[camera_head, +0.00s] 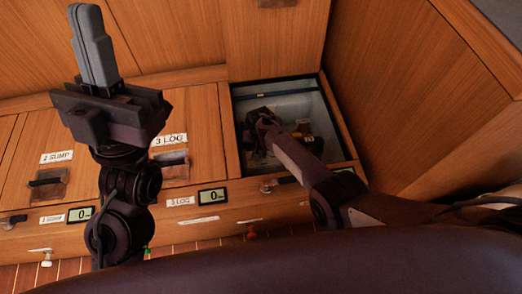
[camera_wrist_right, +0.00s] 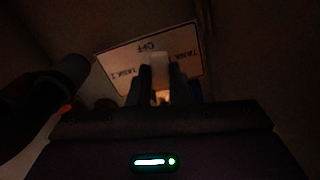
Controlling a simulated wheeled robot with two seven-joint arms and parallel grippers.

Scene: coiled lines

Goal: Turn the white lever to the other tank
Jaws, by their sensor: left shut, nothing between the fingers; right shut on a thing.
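The white lever (camera_wrist_right: 159,62) shows between the fingers of my right gripper (camera_wrist_right: 160,82) in the right wrist view, and the gripper is shut on it. Behind it is a pale label plate (camera_wrist_right: 128,58) with upside-down lettering that seems to read OFF and two tank names. The fingers hide part of the lever, and I cannot tell where it points. In the head view my right arm reaches down into an open compartment (camera_head: 284,90), with the right gripper (camera_head: 262,120) inside. My left gripper (camera_head: 94,45) is shut and empty, raised above the cabinet at the left.
A dark rounded part (camera_wrist_right: 70,72) stands left of the plate in the dim wrist view. Closed lids labelled 2 SUMP (camera_head: 57,157) and 3 LOG (camera_head: 169,140) lie left of the opening. Small displays (camera_head: 212,197) line the front.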

